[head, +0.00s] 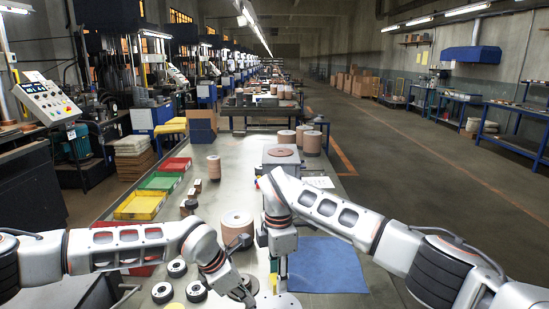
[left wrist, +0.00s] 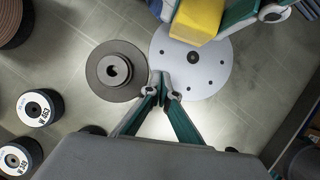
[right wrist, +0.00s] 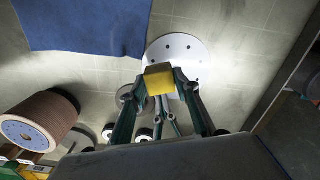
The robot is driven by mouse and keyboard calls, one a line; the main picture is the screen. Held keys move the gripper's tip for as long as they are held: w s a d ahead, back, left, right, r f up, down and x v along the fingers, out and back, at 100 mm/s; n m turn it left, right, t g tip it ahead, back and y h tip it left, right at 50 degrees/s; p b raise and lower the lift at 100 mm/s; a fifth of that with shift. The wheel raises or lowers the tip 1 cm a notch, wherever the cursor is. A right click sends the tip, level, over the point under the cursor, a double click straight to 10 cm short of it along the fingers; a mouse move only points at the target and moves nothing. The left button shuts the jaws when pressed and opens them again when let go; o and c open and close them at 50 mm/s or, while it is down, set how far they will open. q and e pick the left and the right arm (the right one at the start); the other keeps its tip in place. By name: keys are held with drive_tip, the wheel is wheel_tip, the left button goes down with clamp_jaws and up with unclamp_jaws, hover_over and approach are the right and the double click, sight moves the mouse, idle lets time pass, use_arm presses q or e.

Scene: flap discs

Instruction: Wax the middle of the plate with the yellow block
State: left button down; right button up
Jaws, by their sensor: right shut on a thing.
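The plate is a white round disc with small holes; it lies on the bench in the left wrist view (left wrist: 212,82), the right wrist view (right wrist: 188,48) and at the bottom of the head view (head: 290,302). My right gripper (right wrist: 160,84) is shut on the yellow block (right wrist: 159,77). In the left wrist view the block (left wrist: 197,18) is over the plate's upper part, beside its dark centre hole; I cannot tell if it touches. My left gripper (left wrist: 162,86) looks shut and empty, its tips over the plate's left edge beside a grey hubbed disc (left wrist: 105,82).
A blue cloth (head: 327,265) lies right of the plate. Several black-and-white rolls (head: 162,292) and a large brown roll (head: 237,228) stand to the left. Red, green and yellow trays (head: 140,206) line the bench's left edge.

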drive_tip(key=shift+f, duration=2.35)
drive_tip(key=shift+s, duration=0.1)
drive_tip(key=shift+s+a+r, duration=0.1)
drive_tip(key=shift+s, duration=1.55)
drive_tip(key=shift+s+a, duration=0.1)
drive_tip(key=shift+s, duration=1.75)
drive_tip(key=shift+w+f, duration=0.15)
drive_tip(key=shift+w, duration=0.75)
drive_tip(key=shift+w+f, duration=0.15)
drive_tip(key=shift+w, duration=0.7)
drive_tip(key=shift+w+d, duration=0.15)
drive_tip(key=shift+w, duration=0.75)
drive_tip(key=shift+w+d, duration=0.1)
drive_tip(key=shift+w, duration=0.8)
drive_tip(key=shift+s+a+r, duration=0.1)
drive_tip(key=shift+s, duration=0.85)
drive_tip(key=shift+s+a+r, duration=0.1)
drive_tip(key=shift+s, duration=0.85)
drive_tip(key=shift+s+f, duration=0.1)
drive_tip(key=shift+s, duration=1.55)
drive_tip(key=shift+w, duration=1.9)
